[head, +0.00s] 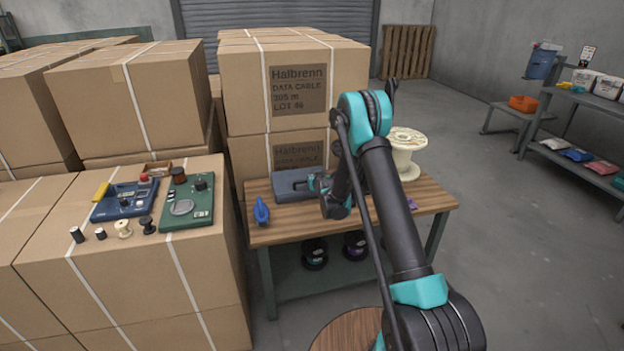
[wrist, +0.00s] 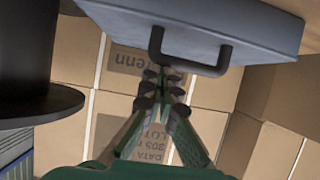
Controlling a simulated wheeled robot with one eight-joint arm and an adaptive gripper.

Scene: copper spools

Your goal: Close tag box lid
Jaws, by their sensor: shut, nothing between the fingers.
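The tag box (head: 290,190) is a blue-grey case on the wooden table, in front of the stacked cartons. In the wrist view its blue-grey panel (wrist: 225,28) fills the top, with a black handle (wrist: 190,66) on its near edge. I cannot tell how far the lid is open. My gripper (head: 312,182) is at the right part of the box in the head view. In the wrist view my gripper (wrist: 164,76) is shut and empty, its fingertips close to the handle. I cannot tell whether they touch it. My arm hides part of the table.
A pale spool (head: 405,150) stands at the table's back right. A blue object (head: 261,211) stands at its front left. Tall cartons (head: 290,90) rise behind. A dark flanged shape (wrist: 40,104) is at the left in the wrist view. The table's front middle is clear.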

